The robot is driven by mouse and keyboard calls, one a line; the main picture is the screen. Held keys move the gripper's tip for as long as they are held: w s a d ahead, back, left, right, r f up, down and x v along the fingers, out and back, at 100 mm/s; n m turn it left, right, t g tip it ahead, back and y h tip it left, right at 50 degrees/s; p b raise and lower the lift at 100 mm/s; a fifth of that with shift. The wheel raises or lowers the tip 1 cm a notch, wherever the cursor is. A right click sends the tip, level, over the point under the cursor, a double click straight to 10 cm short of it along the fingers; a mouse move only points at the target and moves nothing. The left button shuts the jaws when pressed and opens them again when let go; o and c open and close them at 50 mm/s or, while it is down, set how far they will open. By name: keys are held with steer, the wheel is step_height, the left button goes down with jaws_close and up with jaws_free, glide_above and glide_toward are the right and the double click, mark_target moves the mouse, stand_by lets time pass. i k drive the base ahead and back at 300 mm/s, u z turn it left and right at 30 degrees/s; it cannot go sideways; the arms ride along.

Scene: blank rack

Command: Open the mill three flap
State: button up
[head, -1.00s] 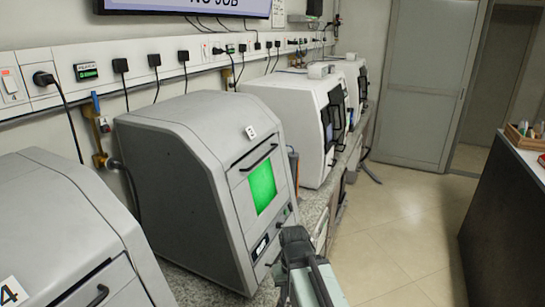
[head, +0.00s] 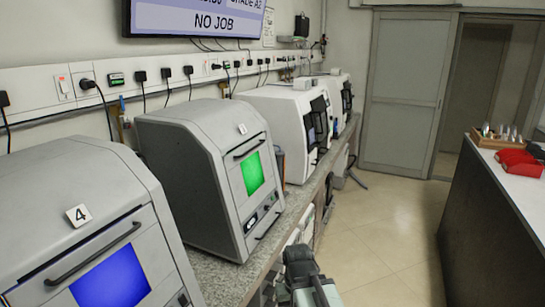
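The mill with the green window (head: 205,165) stands on the bench in the middle of the head view. It is a grey box with a small number tag too small to read surely; it stands just beyond the mill tagged 4. Its flap (head: 236,172) looks shut, with a dark bar handle (head: 250,147) along the top and the lit green window below. My gripper (head: 298,258) is at the bottom of the view, to the right of and lower than this mill, apart from the flap. Its fingers cannot be made out.
The mill tagged 4 (head: 85,210), with a blue window, stands nearest at left. White mills (head: 280,115) stand farther along the granite bench (head: 210,275). A dark counter (head: 490,225) stands at right. The tiled floor (head: 385,240) between is clear.

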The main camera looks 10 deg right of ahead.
mark_target(257, 169)
steer(key=u, duration=0.2)
steer(key=i, duration=0.85)
steer(key=z, duration=0.1)
